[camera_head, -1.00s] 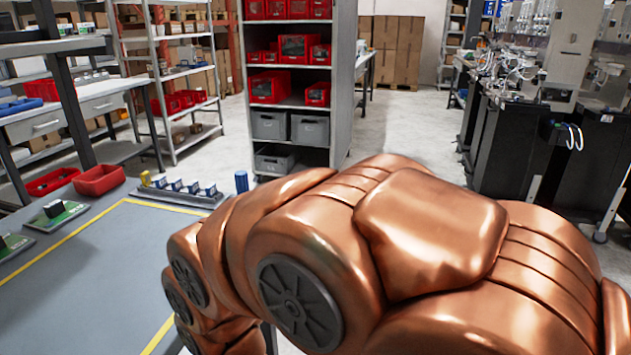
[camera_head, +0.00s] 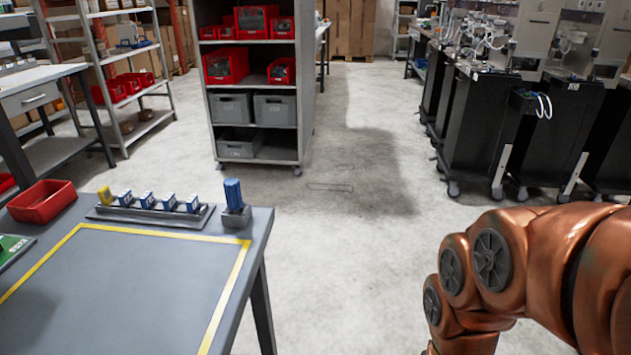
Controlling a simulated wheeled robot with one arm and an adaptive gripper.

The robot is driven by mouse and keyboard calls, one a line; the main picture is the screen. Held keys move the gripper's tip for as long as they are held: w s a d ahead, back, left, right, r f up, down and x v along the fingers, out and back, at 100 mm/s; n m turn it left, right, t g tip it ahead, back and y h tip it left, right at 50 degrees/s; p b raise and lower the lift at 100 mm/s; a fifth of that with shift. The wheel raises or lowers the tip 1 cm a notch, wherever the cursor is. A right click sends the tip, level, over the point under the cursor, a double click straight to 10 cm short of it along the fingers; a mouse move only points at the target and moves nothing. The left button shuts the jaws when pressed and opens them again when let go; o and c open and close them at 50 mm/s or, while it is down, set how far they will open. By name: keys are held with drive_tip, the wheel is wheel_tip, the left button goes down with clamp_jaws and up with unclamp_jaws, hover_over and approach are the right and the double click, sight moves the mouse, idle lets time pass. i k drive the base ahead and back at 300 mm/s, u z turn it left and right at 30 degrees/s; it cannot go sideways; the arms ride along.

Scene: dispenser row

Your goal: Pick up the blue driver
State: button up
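A blue upright object (camera_head: 233,194), which looks like the blue driver, stands in a small grey holder (camera_head: 236,217) at the far right corner of the grey table (camera_head: 130,290). Beside it on the left is a grey rack (camera_head: 150,215) with several small blue-and-white pieces and one yellow piece (camera_head: 104,195). My copper-coloured arm shows at the lower right, off the table and apart from the blue object. My gripper is outside the frame.
A red bin (camera_head: 42,201) sits at the table's far left, near a green board (camera_head: 12,248). The area inside the yellow tape is bare. A shelf unit (camera_head: 306,100) stands behind, black cabinets (camera_head: 480,130) at right. Open floor (camera_head: 360,230) lies between.

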sight(231, 187)
drive_tip(key=z, duration=0.35)
drive_tip(key=k, duration=0.6)
drive_tip(key=u, duration=1.1)
drive_tip(key=i, duration=0.5)
drive_tip(key=k, duration=0.5)
drive_tip(key=z, duration=1.75)
drive_tip(key=i, duration=0.65)
drive_tip(key=u, duration=2.65)
